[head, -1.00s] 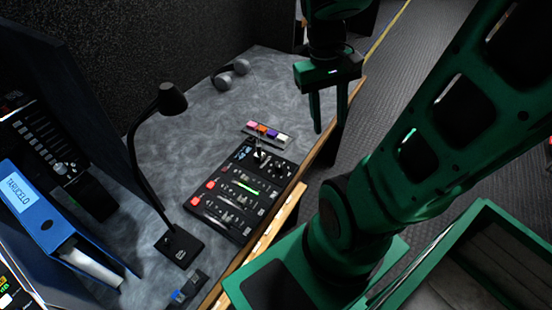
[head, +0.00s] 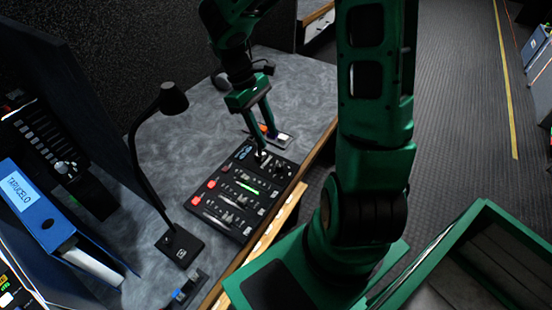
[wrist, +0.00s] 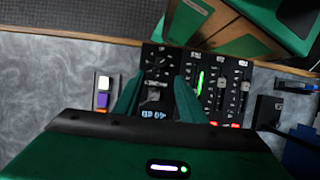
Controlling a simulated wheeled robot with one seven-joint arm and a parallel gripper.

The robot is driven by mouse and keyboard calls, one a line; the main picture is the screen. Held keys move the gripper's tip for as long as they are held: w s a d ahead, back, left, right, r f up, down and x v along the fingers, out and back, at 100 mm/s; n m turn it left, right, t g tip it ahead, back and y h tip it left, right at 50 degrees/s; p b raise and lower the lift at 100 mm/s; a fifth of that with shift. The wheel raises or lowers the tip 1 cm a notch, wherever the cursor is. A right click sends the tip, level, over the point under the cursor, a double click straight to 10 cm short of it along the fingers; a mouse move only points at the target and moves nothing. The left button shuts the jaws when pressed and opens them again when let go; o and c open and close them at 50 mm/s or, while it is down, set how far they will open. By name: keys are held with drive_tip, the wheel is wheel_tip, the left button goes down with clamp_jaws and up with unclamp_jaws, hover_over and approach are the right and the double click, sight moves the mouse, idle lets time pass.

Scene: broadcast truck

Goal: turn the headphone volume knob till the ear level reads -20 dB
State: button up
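A black control panel (head: 236,196) lies on the grey desk, with red buttons, sliders, a lit green bar (head: 248,188) and small dark knobs (head: 279,172). The bar also shows in the wrist view (wrist: 200,83). I cannot tell which control is the headphone volume knob; the labels and any dB reading are too small to read. My gripper (head: 266,138) is open above the panel's far end, fingers pointing down. In the wrist view its fingers (wrist: 157,84) stand apart, with a small grey upright control (wrist: 153,93) between them in the picture. Contact is not visible.
A strip of coloured keys (head: 285,139) lies just beyond the panel, partly hidden by my gripper. A black desk lamp (head: 180,246) stands left of the panel, near a blue binder (head: 42,222). The wooden desk edge (head: 268,236) runs along the right.

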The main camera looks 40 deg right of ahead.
sight(279, 164)
drive_tip(key=x, duration=1)
drive_tip(key=shift+f, duration=0.2)
clamp_jaws()
